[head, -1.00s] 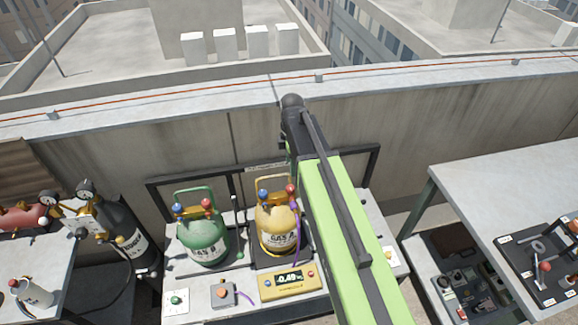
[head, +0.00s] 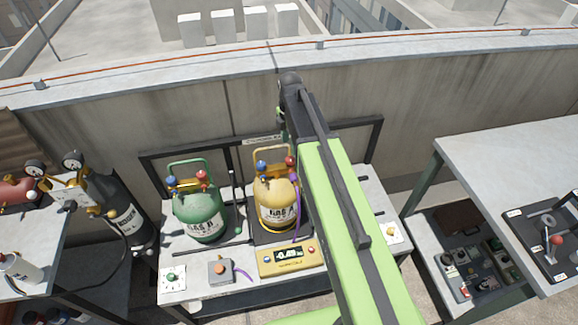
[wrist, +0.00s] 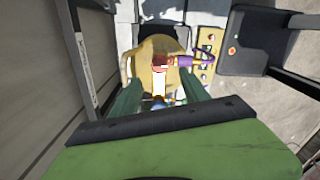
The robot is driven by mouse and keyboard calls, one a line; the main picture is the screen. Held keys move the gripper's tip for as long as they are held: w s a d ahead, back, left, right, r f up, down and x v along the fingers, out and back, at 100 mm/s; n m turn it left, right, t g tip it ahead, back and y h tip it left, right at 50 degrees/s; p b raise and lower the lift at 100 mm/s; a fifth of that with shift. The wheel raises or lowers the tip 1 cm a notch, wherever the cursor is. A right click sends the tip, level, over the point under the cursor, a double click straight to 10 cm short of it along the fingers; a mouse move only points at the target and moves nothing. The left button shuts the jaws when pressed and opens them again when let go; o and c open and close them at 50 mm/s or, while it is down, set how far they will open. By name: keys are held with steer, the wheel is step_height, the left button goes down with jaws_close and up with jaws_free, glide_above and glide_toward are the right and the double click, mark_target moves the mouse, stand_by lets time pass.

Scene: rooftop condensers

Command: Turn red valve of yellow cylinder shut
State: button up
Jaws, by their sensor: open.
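The yellow cylinder (head: 278,207) stands upright on a scale on the bench, with a red valve (head: 290,161) and a blue valve (head: 261,166) on top. A purple hose runs down its right side. In the wrist view the yellow cylinder (wrist: 145,55) is ahead of my gripper (wrist: 158,88), and its red valve (wrist: 161,61) lies just beyond the space between the green fingers. The fingers are apart and not closed on the red valve. A bit of blue shows low between them. In the head view my arm hides most of my gripper.
A green cylinder (head: 200,215) with its own red and blue valves stands just left. The scale display (head: 288,258) and a small grey box (head: 221,270) are in front. A dark frame (head: 372,140) and wall stand behind. A grey table (head: 510,180) is at the right.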

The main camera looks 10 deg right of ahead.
mark_target(290, 159)
step_height(290, 159, down, 8)
steer(key=b, duration=0.6)
steer(key=shift+r, duration=0.3)
jaws_close()
steer(key=shift+a, duration=0.2)
steer(key=shift+d, duration=0.15)
